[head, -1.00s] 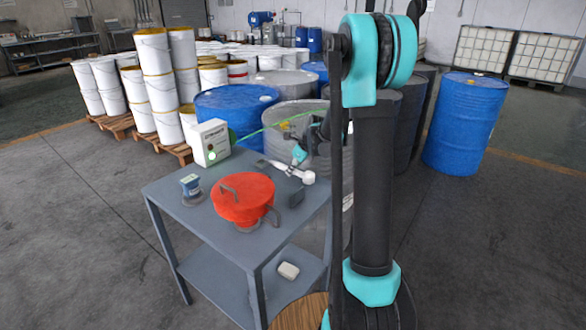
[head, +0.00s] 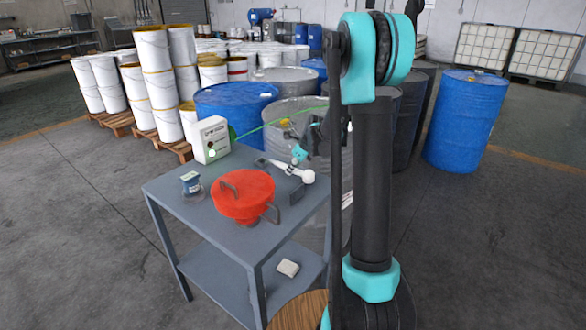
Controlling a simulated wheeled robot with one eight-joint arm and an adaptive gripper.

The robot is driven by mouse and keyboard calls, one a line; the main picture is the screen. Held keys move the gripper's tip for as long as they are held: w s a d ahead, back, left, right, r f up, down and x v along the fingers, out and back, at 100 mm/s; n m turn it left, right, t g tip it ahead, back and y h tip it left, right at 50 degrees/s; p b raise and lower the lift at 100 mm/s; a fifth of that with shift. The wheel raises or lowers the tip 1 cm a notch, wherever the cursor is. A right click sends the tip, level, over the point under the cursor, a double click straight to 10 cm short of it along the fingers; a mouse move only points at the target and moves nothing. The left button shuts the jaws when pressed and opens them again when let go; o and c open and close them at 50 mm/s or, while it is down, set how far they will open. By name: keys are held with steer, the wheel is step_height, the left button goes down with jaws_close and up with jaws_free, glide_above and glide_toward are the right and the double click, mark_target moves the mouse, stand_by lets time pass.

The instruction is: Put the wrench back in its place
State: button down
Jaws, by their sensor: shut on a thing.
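My gripper (head: 295,166) is over the back right of the grey table (head: 166,205), small and partly hidden by its own links. It is shut on a pale, slim bar that appears to be the wrench (head: 308,177). The wrench lies slantwise, with a rounded white end at the right and a thin end at the left. A dark upright block (head: 297,190) stands just in front of it. Whether the wrench touches the table or the block cannot be told from this view.
A pale block (head: 288,268) lies on the lower shelf. Drums (head: 465,120) stand behind.

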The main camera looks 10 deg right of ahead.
steer(key=c, duration=1.3)
jaws_free()
steer(key=v, duration=1.2)
steer(key=s+f+n+h, duration=0.1)
steer(key=s+f+n, duration=0.3)
steer(key=s+n, duration=0.5)
steer(key=s+d+f+n+h, duration=0.1)
steer(key=s+f+n, duration=0.3)
steer(key=s+n, duration=0.4)
steer(key=s+f+n+h, duration=0.1)
steer(key=s+f+n, duration=0.3)
steer(key=s+n, duration=0.5)
steer(key=s, duration=0.5)
steer(key=shift+s+d+n+g, duration=0.2)
steer(key=shift+n+g, duration=0.1)
steer(key=shift+g, duration=0.1)
